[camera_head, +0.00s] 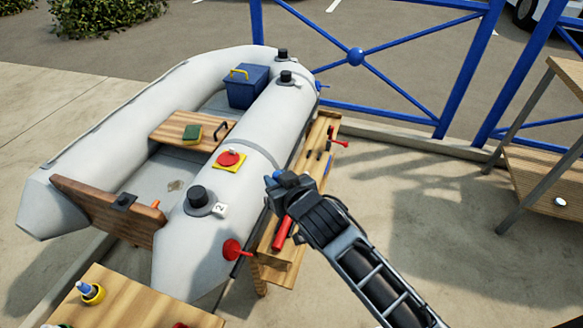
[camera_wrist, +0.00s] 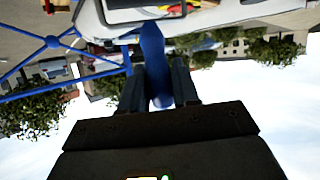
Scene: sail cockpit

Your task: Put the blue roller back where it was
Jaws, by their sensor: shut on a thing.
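The blue roller shows in the wrist view (camera_wrist: 153,65) as a long blue shape between the two dark fingers. My gripper (camera_wrist: 158,88) is shut on it. In the camera_head view my gripper (camera_head: 274,181) is above the narrow wooden bench beside the grey boat, and only a little blue of the roller (camera_head: 278,174) shows at its tip. The rest of the roller is hidden by my gripper there. The bench (camera_head: 262,262) runs along the boat's right tube. A red cylindrical tool (camera_head: 282,232) lies on it, partly under my arm in the picture.
The inflatable boat (camera_head: 190,258) holds a blue box (camera_head: 247,86) and a plank seat (camera_head: 170,127) with a sponge (camera_head: 192,132). Several small tools lie at the bench's far end. A blue railing (camera_head: 420,110) stands behind. A wooden table (camera_head: 130,300) is at front left.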

